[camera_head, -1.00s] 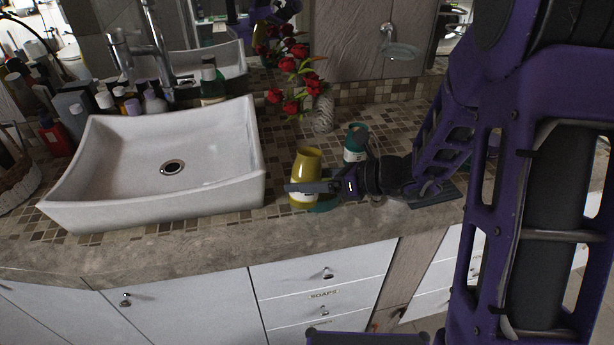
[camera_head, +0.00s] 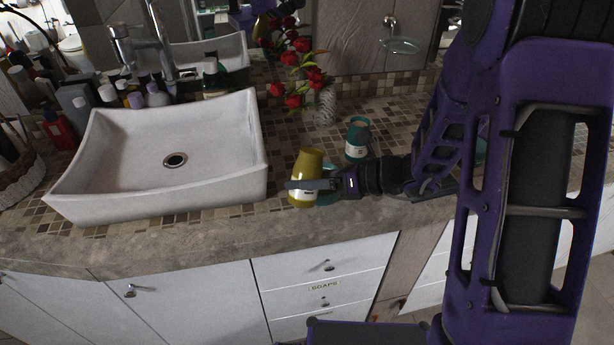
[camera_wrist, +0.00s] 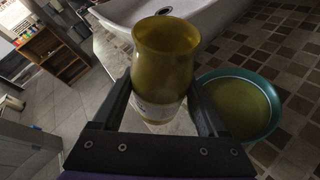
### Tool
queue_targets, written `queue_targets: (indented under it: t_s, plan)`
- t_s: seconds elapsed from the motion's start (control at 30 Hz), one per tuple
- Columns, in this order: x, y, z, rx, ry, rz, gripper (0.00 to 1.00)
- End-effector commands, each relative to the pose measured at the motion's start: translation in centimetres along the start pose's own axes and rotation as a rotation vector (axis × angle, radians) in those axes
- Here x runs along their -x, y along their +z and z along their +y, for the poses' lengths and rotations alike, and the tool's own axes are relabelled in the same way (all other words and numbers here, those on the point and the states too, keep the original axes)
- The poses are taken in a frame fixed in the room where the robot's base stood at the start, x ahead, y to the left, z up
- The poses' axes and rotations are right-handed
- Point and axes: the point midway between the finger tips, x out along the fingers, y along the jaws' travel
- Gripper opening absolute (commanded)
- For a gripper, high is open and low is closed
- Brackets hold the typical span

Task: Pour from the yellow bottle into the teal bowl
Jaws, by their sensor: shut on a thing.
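The yellow bottle (camera_head: 309,165) has an open mouth and a white label. It leans slightly to the right in the head view, mouth upward. My gripper (camera_head: 312,185) is shut on its lower body; the wrist view shows the bottle (camera_wrist: 163,65) between both fingers (camera_wrist: 163,108). The teal bowl (camera_head: 328,198) is partly hidden behind my gripper and the bottle. In the wrist view the bowl (camera_wrist: 276,118) stands right beside the bottle, with an olive-yellow inside; I cannot tell whether that is liquid. No stream is visible.
A teal labelled container (camera_head: 357,138) stands behind my gripper. A white sink (camera_head: 100,195) is close on the left. A glass vase (camera_head: 325,105) with red flowers stands at the back. The counter's front edge (camera_head: 200,235) is near.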

Motion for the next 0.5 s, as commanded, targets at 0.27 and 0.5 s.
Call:
queue_targets:
  t_s: [0.27,0.5]
  plan:
    - [-0.19,-0.45,-0.09,-0.030,0.012,0.000,0.01]
    - [-0.36,-0.87,-0.16,-0.056,0.023,0.000,0.01]
